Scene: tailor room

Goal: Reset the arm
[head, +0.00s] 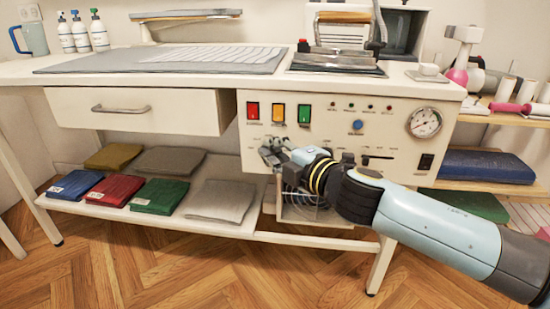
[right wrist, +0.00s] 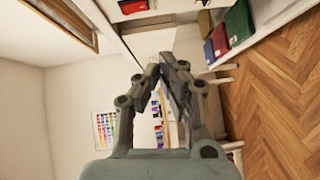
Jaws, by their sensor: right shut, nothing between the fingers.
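My right arm (head: 440,229) comes in from the right in the head view and reaches across the front of the ironing station. My right gripper (head: 268,153) is in front of the lower part of the white control panel (head: 300,111), below the coloured switches. In the right wrist view the two fingers of the gripper (right wrist: 166,70) meet at the tips, shut and empty. My left arm and left gripper are in neither view. Part of the panel and the wire rack below it are hidden behind my right arm.
A closed drawer (head: 139,109) is left of the panel. Folded cloths in blue (head: 76,184), red (head: 115,189), green (head: 159,195) and grey (head: 221,200) lie on the low shelf. An iron (head: 342,45) stands on the worktop (head: 20,70). The wooden floor (head: 180,268) in front is clear.

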